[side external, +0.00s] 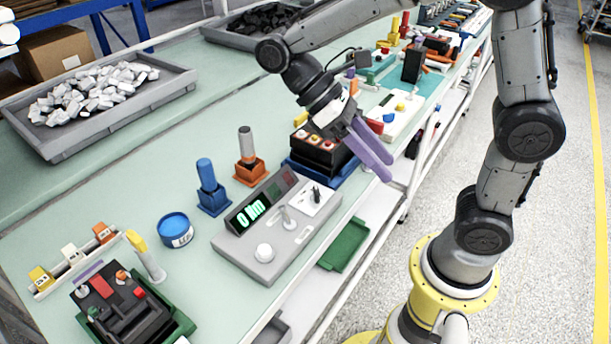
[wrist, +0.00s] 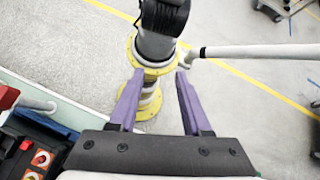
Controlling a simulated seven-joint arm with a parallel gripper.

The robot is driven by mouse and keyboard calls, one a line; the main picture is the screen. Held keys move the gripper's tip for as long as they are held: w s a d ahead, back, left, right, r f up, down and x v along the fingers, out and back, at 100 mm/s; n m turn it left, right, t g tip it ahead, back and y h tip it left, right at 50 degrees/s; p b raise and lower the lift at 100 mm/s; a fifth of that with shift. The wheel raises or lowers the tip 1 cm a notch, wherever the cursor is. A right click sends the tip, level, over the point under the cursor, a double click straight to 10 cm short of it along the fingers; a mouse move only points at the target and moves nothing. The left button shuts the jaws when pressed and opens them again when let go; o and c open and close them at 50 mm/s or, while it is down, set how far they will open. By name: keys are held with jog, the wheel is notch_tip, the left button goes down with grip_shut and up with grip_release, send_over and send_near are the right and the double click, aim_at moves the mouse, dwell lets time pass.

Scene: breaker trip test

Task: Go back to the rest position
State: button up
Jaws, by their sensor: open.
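My gripper (side external: 374,150) has two purple fingers and hangs above the front edge of the bench, just right of a black box with buttons (side external: 320,150) on a blue base. In the wrist view the fingers of my gripper (wrist: 158,100) are spread apart with nothing between them. Beyond them are the floor and my own yellow base. The black box also shows in the wrist view (wrist: 28,155) at the lower left, beside the gripper.
A grey meter reading "0 Nm" (side external: 268,262), a blue tin (side external: 175,230) and a black breaker-like unit in a green tray (side external: 178,330) stand on the bench. A grey tray of white pieces (side external: 180,90) is at the back. Several tools crowd the far end.

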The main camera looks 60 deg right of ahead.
jog(key=shift+s+d+f+m+t+y, duration=0.1)
jog(key=shift+s+d+m+t+y, duration=0.45)
jog(key=shift+t, duration=1.95)
jog(key=shift+d+r+m+t+y, duration=0.1)
jog(key=shift+d+m+t, duration=0.85)
jog(key=shift+t, duration=1.55)
jog(key=shift+s+d+f+m+t+y, duration=0.1)
jog(key=shift+s+d+m+t+y, duration=0.45)
jog(key=shift+t, duration=1.95)
